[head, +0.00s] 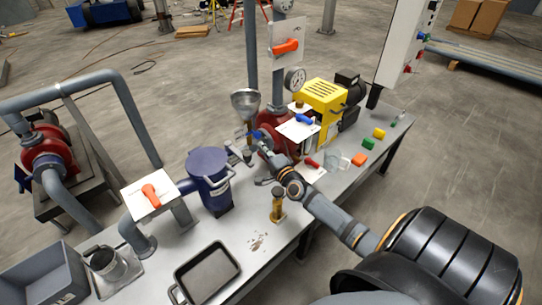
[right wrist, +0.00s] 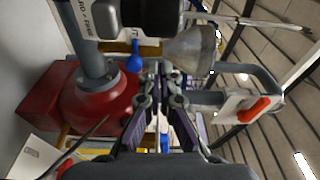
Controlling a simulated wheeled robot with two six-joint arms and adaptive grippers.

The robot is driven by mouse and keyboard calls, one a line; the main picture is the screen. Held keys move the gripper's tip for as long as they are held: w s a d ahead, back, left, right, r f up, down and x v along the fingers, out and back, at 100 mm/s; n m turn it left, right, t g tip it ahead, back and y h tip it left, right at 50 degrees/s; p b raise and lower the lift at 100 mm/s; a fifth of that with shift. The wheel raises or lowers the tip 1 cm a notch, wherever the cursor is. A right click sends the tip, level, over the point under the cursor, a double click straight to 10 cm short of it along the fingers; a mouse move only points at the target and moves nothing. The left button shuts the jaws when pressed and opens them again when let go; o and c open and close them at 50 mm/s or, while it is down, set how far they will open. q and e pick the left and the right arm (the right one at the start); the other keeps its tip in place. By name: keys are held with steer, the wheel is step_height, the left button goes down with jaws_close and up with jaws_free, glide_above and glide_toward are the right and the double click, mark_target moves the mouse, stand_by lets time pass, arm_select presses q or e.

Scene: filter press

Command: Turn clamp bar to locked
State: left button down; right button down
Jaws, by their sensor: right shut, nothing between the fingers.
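My right gripper (head: 263,146) reaches in from the right over the bench, close to the red pump and the funnel. In the right wrist view its fingertips (right wrist: 160,72) are together with nothing between them. A blue handle (right wrist: 134,63) lies just left of the fingertips in that view; I cannot tell whether they touch. A blue vessel with a flat lid (head: 207,166) stands left of the gripper, with a grey bar-like handle (head: 221,181) at its side. I cannot tell which part is the clamp bar or its position. My left gripper is not in view.
A metal funnel (head: 246,102) stands behind the gripper, beside a red pump (head: 271,128). A brass-coloured cylinder (head: 278,205) stands nearer the front edge. An orange-handled white panel (head: 150,194) and a black tray (head: 207,273) are on the left. Coloured blocks (head: 369,144) lie on the right.

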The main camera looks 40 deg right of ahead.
steer(key=a, duration=0.1)
steer(key=s+a, duration=0.1)
steer(key=a, duration=0.1)
steer(key=shift+s+a+f+p, duration=0.1)
steer(key=shift+a+f+p, duration=0.05)
steer(key=shift+a+p, duration=0.15)
steer(key=shift+d, duration=0.1)
